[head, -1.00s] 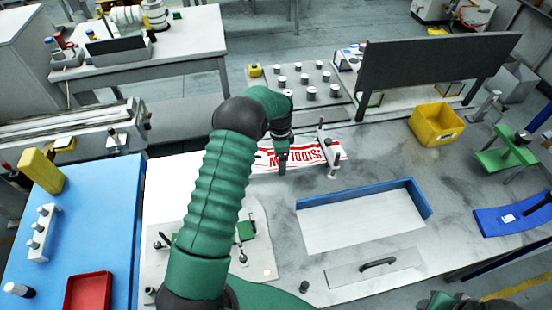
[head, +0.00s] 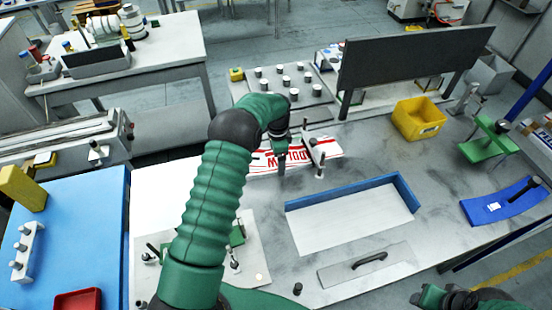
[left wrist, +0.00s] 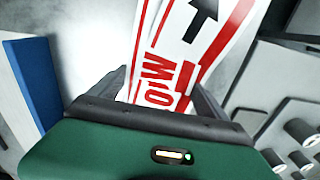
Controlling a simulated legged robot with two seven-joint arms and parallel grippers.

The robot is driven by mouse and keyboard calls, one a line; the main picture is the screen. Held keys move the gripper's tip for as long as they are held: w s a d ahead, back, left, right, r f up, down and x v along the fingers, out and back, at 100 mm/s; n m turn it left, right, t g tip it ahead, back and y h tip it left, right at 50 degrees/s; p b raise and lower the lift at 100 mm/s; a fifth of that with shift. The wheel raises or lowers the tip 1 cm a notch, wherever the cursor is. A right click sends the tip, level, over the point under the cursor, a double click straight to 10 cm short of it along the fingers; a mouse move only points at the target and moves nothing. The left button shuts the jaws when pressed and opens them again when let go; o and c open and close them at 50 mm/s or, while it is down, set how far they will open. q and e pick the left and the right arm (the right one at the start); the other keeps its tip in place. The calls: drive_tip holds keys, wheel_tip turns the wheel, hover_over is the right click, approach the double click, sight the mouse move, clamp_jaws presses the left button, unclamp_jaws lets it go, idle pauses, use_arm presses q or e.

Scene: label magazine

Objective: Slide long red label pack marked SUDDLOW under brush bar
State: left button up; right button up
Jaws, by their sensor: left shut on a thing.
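The long white pack with red stripes and red lettering (head: 262,161) lies flat on the bench, its marking partly visible. Its right end passes at the brush bar (head: 312,152), a small frame on posts, and shows beyond it. My left gripper (head: 281,168) is shut on the pack just left of the bar. In the left wrist view the pack (left wrist: 190,50), with red letters and a black arrow, runs up from between my left gripper's fingers (left wrist: 160,100). My right gripper (head: 450,298) is at the bottom right, away from the pack; its jaws are unclear.
A blue-edged tray (head: 409,194) sits in front of the bar. A plate with several pegs (head: 312,92) and a dark panel (head: 415,60) stand behind. A yellow bin (head: 420,119) is right, and a blue table (head: 75,225) left.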

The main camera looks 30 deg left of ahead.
use_arm(q)
drive_tip(key=o, duration=1.9)
wheel_tip(320, 180, up, 17)
drive_tip(key=b, duration=0.2)
drive_tip(key=shift+f, duration=0.15)
